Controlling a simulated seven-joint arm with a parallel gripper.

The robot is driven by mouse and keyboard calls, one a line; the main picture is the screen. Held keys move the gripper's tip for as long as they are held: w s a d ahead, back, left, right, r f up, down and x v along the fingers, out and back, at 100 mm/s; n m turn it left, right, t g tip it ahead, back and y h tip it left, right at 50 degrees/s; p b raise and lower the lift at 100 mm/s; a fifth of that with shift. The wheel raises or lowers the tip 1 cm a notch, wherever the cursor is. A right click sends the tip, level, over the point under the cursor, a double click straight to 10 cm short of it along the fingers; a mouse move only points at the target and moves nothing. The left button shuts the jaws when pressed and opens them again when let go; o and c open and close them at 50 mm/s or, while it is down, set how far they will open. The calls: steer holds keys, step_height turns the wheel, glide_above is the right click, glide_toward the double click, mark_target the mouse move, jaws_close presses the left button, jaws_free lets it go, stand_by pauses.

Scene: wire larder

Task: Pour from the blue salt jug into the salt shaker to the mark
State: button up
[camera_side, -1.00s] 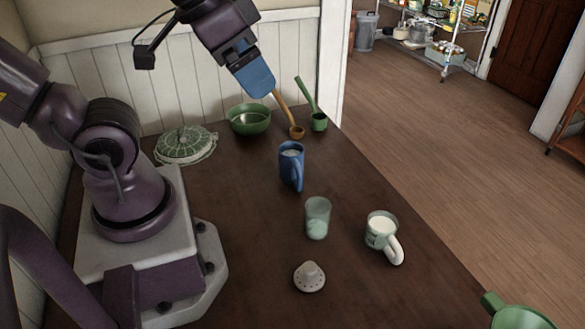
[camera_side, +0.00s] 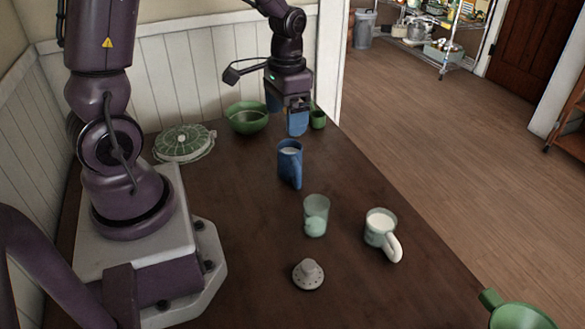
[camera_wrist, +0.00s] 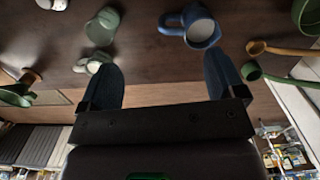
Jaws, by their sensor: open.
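The blue salt jug (camera_side: 288,168) stands upright on the dark table, its handle toward the front. In the wrist view the jug (camera_wrist: 203,34) shows white salt inside. The salt shaker is probably the pale green glass (camera_side: 316,212), upright in front of the jug; it also shows in the wrist view (camera_wrist: 102,26). A pale perforated cap (camera_side: 308,274) lies in front of it. I cannot make out a mark. My gripper (camera_side: 297,128) points down behind the jug, apart from it. In the wrist view its blue fingers are spread and empty (camera_wrist: 160,82).
A mug with white contents (camera_side: 381,229) stands right of the glass. Green (camera_wrist: 250,71) and tan (camera_wrist: 282,50) ladles lie near the jug. A green funnel-like item (camera_side: 515,315) is front right.

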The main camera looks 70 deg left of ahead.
mark_target(296, 161)
steer(key=w+f, duration=0.1)
steer(key=f, duration=0.4)
steer(key=w+a+f+m, duration=0.1)
steer(key=f, duration=0.4)
steer(key=w+f+m, duration=0.1)
steer(key=f, duration=0.4)
steer(key=shift+a+t, duration=0.3)
steer(key=shift+c, duration=0.2)
